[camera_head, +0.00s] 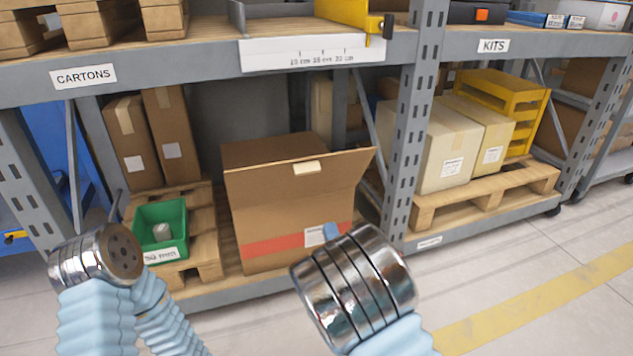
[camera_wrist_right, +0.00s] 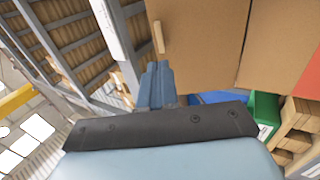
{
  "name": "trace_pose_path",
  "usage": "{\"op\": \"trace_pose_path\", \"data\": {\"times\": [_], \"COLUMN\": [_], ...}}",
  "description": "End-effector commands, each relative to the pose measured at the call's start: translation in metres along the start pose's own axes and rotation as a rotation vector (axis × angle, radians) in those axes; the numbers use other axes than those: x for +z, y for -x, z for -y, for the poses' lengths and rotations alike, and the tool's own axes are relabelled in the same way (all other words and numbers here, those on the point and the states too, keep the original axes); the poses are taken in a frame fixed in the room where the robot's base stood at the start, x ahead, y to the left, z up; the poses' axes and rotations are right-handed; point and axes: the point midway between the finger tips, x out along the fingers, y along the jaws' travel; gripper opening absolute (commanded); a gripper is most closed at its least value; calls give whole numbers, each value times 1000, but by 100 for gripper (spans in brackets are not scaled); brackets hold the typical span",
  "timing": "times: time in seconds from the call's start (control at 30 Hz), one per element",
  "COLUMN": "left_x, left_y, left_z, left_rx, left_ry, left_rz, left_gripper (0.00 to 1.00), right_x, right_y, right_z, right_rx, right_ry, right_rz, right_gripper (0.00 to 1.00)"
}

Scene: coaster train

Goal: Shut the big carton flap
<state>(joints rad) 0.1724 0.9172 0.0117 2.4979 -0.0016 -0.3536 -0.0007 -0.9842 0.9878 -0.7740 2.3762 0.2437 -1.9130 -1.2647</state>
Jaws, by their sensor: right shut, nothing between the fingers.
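The big carton (camera_head: 290,225) is a brown box with a red band and a white label, standing on the lower shelf. Its wide flap (camera_head: 280,185) stands open along the front top edge, leaning outward, with a pale tab (camera_head: 307,167) near its upper edge. In the right wrist view the flap (camera_wrist_right: 195,45) and tab (camera_wrist_right: 157,38) lie just beyond the fingers. My right gripper (camera_head: 330,232) is shut and empty, in front of the carton's label in the head view; its blue fingertips show in the wrist view (camera_wrist_right: 156,75). Only my left arm's wrist shows; its fingers do not.
A green bin (camera_head: 160,228) sits on a pallet left of the carton. Tall cartons (camera_head: 150,140) stand behind it. A grey upright (camera_head: 405,150) rises to the right, with pale boxes (camera_head: 450,145) beyond. The shelf above (camera_head: 200,62) overhangs the carton.

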Motion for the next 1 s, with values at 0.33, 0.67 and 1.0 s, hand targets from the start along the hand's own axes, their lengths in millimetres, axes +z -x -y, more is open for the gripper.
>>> {"op": "trace_pose_path", "data": {"times": [0.33, 0.67, 1.0], "left_x": [0, 0, 0], "left_y": [3, 3, 3], "left_z": [-1, -1, -1], "left_rx": [0, 0, 0], "left_ry": [0, 0, 0], "left_rz": [1, 1, 1], "left_gripper": [100, 100, 100], "right_x": [0, 1, 1], "right_y": [-74, -117, -121], "right_z": [0, 2, 2], "right_rx": [1, -4, -5], "right_ry": [-4, -3, -4], "right_rz": [1, 1, 1], "right_gripper": [0, 0, 0]}}
